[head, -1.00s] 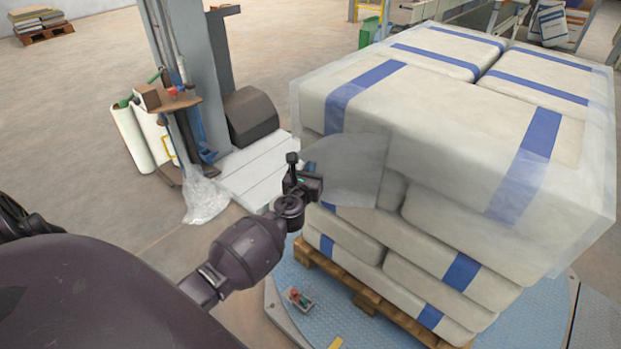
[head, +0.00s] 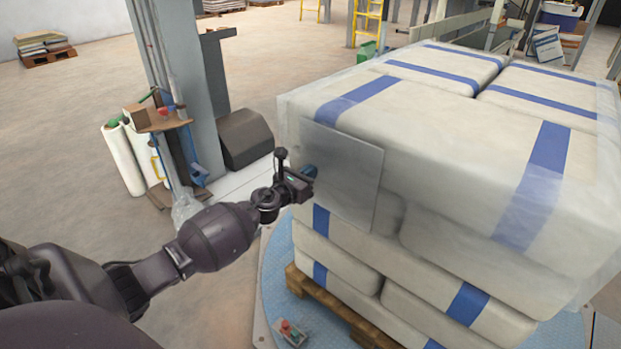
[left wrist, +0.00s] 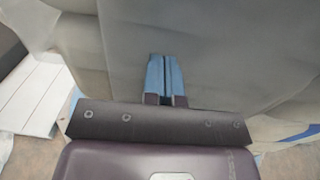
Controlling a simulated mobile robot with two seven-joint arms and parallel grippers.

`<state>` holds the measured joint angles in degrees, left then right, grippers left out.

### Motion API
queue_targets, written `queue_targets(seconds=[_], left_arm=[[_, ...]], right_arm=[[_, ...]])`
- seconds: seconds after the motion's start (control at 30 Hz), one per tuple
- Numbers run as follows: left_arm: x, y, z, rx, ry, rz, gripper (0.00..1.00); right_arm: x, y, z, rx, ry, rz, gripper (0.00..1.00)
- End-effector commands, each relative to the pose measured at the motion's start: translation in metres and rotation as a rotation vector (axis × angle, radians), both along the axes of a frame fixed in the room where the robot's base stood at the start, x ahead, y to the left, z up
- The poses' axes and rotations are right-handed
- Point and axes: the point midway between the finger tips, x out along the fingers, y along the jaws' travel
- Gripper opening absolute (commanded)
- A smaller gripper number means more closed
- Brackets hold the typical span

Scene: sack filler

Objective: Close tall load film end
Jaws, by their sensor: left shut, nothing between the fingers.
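The tall load of white sacks (head: 425,125) with blue bands stands on a wooden pallet (head: 330,306), its upper part wrapped in clear film. The film end (head: 350,172) is a greyish translucent flap lying nearly flat on the load's near left corner. My left gripper (head: 309,171) is at the left edge of this flap, shut and empty. In the left wrist view its blue fingertips (left wrist: 164,72) are together and point at the grey film (left wrist: 215,55); whether they touch it I cannot tell. My right gripper is not in view.
Open floor lies further left.

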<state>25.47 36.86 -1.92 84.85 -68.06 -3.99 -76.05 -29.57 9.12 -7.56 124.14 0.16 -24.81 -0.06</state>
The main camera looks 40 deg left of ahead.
Motion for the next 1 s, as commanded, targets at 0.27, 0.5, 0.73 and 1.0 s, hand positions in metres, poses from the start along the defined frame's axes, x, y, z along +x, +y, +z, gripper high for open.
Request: queue_targets(seconds=[0.27,0.5,0.73,1.0], left_arm=[[0.0053,0.0005,-0.0011,-0.001,0.001,-0.058,0.0],[0.0065,0.0005,0.0018,0.0,-0.003,-0.065,0.0],[0.0069,0.0004,0.0028,0.0,-0.004,-0.065,0.0],[0.0058,0.0025,0.0021,0.001,-0.004,-0.067,0.0]], right_arm=[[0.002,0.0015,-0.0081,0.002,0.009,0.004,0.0],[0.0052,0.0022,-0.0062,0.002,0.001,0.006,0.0],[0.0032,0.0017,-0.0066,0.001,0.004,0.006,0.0],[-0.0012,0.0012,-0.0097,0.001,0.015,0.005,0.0]])
